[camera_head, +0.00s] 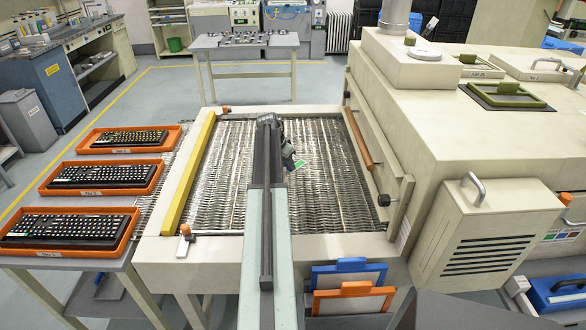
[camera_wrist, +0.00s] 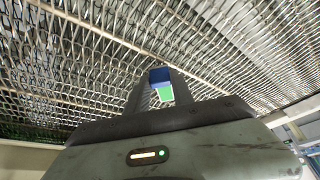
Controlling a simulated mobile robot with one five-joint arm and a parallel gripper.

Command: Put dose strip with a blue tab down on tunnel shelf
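The dose strip (camera_wrist: 160,77) shows in the wrist view as a small piece with a dark blue tab and a bright green part. It sits between the two dark fingers of my gripper (camera_wrist: 163,88), which is closed on it. In the head view my gripper (camera_head: 290,158) is above the metal mesh belt, and the green part of the strip (camera_head: 297,165) shows at its tip. The blue tab is too small to make out there. The large cream tunnel housing (camera_head: 420,110) stands to the right. I cannot tell which of its surfaces is the tunnel shelf.
The mesh belt (camera_head: 330,190) below my gripper is clear. A yellow rail (camera_head: 190,175) bounds its left side, and a brown roller bar (camera_head: 358,138) its right. Orange trays with keyboards (camera_head: 100,175) stand at left. A grey table (camera_head: 245,40) with small items stands behind.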

